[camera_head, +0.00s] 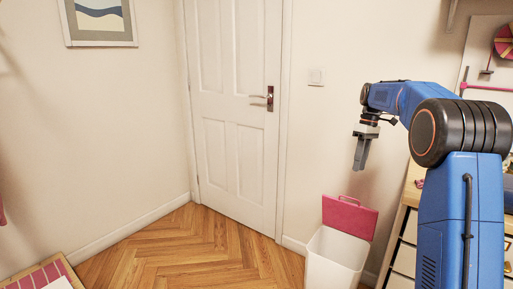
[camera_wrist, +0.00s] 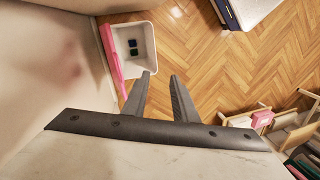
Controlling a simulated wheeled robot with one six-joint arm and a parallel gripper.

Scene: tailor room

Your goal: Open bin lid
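A white bin (camera_head: 333,265) stands on the floor at the lower right of the head view. Its pink lid (camera_head: 350,216) is raised, tilted up along the back edge, with a small pink handle (camera_head: 349,200) at its top. In the wrist view the lid (camera_wrist: 111,55) stands along the left side of the bin (camera_wrist: 149,38), whose inside is visible with small dark blue and green items at the bottom. My gripper (camera_head: 359,167) hangs above the lid, apart from it. In the wrist view my gripper (camera_wrist: 161,76) has its two fingers apart with nothing between them.
A closed white door (camera_head: 229,110) stands left of the bin. A workbench with drawers (camera_head: 405,262) is close on the right. The herringbone floor (camera_head: 190,250) is clear in the middle. A striped pink thing (camera_head: 38,277) is at the lower left.

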